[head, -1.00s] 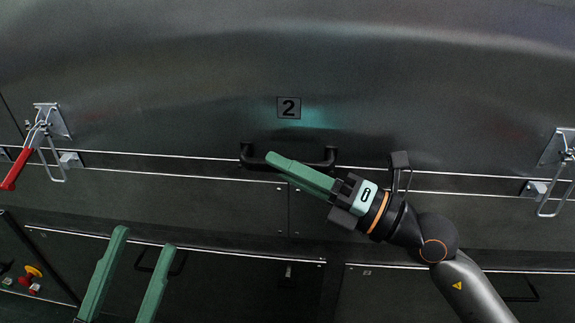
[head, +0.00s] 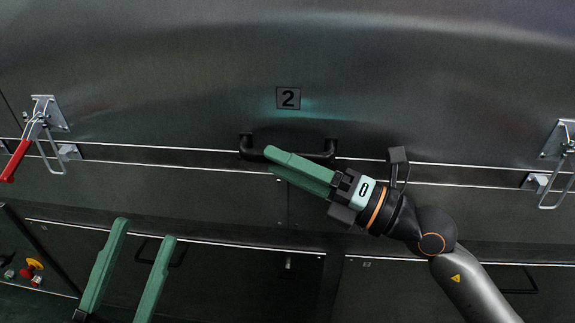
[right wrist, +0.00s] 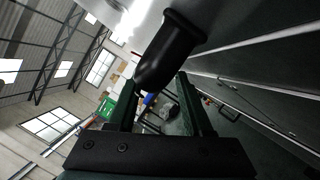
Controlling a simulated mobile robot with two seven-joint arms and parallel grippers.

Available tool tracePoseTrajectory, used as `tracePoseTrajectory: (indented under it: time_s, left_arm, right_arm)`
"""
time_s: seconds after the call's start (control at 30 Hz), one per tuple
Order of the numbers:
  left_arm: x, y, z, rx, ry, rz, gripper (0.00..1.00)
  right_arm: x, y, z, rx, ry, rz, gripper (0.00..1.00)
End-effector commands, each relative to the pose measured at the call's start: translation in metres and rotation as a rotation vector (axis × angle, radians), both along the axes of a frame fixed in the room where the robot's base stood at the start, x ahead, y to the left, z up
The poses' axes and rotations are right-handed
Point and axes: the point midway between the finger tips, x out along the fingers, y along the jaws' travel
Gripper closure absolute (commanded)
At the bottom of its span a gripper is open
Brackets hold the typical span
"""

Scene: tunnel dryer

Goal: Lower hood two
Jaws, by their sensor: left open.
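Hood two (head: 200,60) is a large dark metal cover with a "2" label (head: 288,98). Its lower edge runs close above the front panel; I cannot tell if a gap is left. A black bar handle (head: 247,147) sits at that edge under the label. My right gripper (head: 270,156) is open with its fingertips at the handle, hiding part of the bar. In the right wrist view the handle (right wrist: 172,50) lies at and between the spread fingertips; contact is unclear. My left gripper (head: 145,230) is open and empty, low at the left, below the hood edge.
A toggle latch with a red lever (head: 18,160) is at the left of the hood, another latch (head: 558,150) at the right. Lower panels have dark handles. A yellow and red knob (head: 33,265) is at the lower left.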

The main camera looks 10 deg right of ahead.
Motion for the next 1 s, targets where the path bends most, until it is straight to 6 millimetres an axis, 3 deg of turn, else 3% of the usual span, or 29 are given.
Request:
tracePoseTrajectory:
  time_s: [0.27,0.7,1.0]
  left_arm:
    - [0.000,0.000,0.000,-0.001,0.000,0.000,0.49]
    - [0.001,-0.001,-0.015,0.007,0.001,0.006,0.49]
    - [0.001,-0.002,-0.014,0.007,0.005,0.005,0.49]
  right_arm:
    - [-0.003,-0.006,-0.001,0.000,-0.001,-0.002,0.50]
    - [-0.043,-0.062,-0.018,-0.003,0.003,-0.001,0.50]
    - [-0.062,-0.091,-0.021,0.002,0.004,-0.002,0.50]
